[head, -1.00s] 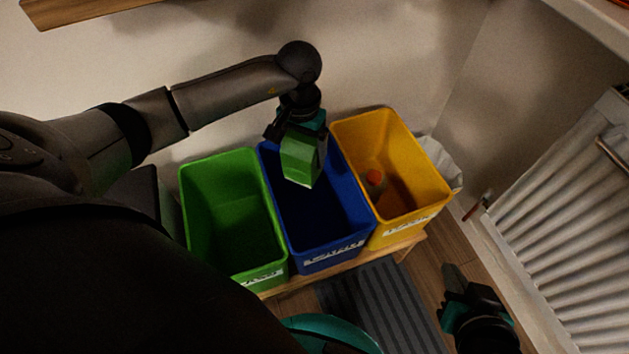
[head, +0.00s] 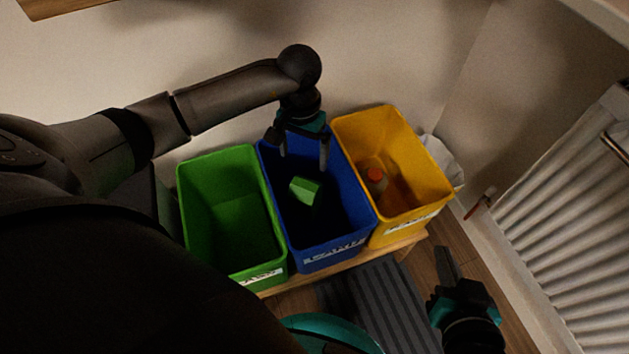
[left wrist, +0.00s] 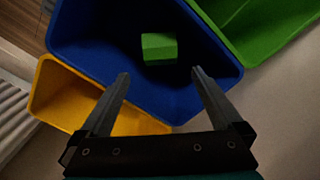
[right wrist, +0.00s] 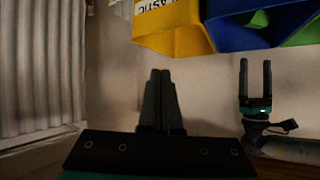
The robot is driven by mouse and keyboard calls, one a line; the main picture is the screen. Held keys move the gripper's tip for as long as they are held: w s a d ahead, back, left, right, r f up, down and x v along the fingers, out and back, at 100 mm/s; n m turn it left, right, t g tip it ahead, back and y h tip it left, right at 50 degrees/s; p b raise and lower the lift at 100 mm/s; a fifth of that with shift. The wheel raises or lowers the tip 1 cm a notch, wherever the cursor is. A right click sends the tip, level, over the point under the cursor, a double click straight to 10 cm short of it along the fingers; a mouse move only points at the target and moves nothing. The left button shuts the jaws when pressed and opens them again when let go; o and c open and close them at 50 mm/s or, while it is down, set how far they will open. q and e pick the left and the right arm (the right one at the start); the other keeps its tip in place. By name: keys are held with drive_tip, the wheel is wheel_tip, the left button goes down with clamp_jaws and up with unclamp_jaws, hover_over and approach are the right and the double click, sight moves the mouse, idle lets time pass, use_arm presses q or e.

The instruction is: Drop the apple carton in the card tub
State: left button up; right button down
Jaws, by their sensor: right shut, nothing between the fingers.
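The green apple carton (head: 305,190) is inside the blue tub (head: 350,215), below my left gripper and apart from it. The carton also shows in the left wrist view (left wrist: 159,48), between and beyond the fingertips. The blue tub stands in the middle of three tubs; its front label is too blurred to read. My left gripper (head: 304,160) is open and empty over the back of the blue tub, its fingers spread on both sides in the left wrist view (left wrist: 160,75). My right gripper (head: 444,255) is shut and empty, low in front of the yellow tub.
A green tub (head: 225,220) stands left of the blue one and looks empty. A yellow tub (head: 415,160) stands right, holding a bottle with an orange cap (head: 375,174). A white radiator (head: 570,220) is at the right. A wall rises behind the tubs.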

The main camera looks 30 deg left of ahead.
use_arm(q)
wheel_tip(320, 180, up, 8)
drive_tip(key=p, duration=0.3)
drive_tip(key=shift+f, duration=0.25)
use_arm(e)
drive_tip(key=s+d+g+h, duration=0.3)
drive_tip(key=s+d+g, duration=0.2)
drive_tip(key=d, duration=0.2)
drive_tip(key=shift+s+d+r+m+g, duration=0.15)
drive_tip(key=shift+m+g, duration=0.15)
drive_tip(key=shift+g, duration=0.1)
